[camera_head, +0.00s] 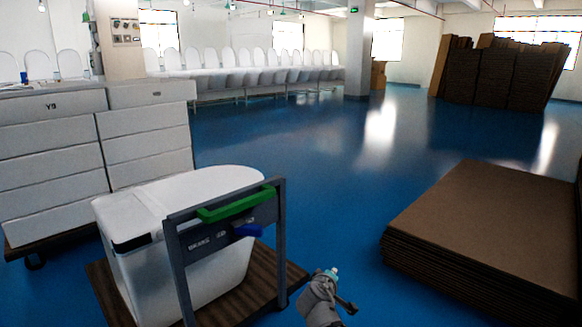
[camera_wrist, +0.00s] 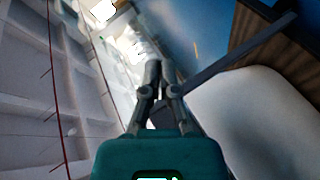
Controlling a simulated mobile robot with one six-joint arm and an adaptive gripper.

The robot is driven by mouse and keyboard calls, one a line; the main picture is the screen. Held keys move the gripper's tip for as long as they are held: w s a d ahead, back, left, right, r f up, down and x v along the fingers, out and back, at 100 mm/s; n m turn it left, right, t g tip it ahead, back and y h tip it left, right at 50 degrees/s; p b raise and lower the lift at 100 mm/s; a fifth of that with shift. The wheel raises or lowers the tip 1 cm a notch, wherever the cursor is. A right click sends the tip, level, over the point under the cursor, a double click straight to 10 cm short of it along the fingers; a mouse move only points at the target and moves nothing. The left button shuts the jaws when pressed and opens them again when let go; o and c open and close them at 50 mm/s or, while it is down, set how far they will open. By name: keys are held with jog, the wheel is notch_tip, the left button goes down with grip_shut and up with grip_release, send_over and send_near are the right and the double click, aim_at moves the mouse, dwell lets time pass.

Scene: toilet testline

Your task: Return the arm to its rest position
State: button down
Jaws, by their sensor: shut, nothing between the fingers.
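My gripper (camera_wrist: 153,72) is shut and empty in the wrist view, its two dark fingers meeting at the tips in front of the teal body. A white toilet (camera_head: 195,262) sits on a brown wooden cart (camera_head: 290,272) at the lower left. The cart's grey frame with a green bar (camera_head: 236,204) stands between the toilet and my arm.
Stacked white boxes (camera_head: 50,165) stand at the left. A pile of brown cardboard (camera_head: 490,220) lies at the right, with more cardboard stacks (camera_head: 495,75) at the back. A row of white toilets (camera_head: 250,75) lines the rear. The blue floor (camera_head: 320,160) is clear in the middle.

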jog(key=s+d+f+m+g, duration=0.6)
jog(key=s+d+f+g, duration=0.1)
jog(key=s+f, duration=0.15)
jog(key=s+a+f+m+g+y, duration=0.2)
jog(key=s+f+g+y, duration=0.3)
jog(key=s, duration=0.3)
notch_tip(320, 180, up, 38)
jog(key=g+p, duration=0.1)
jog(key=p, duration=3.6)
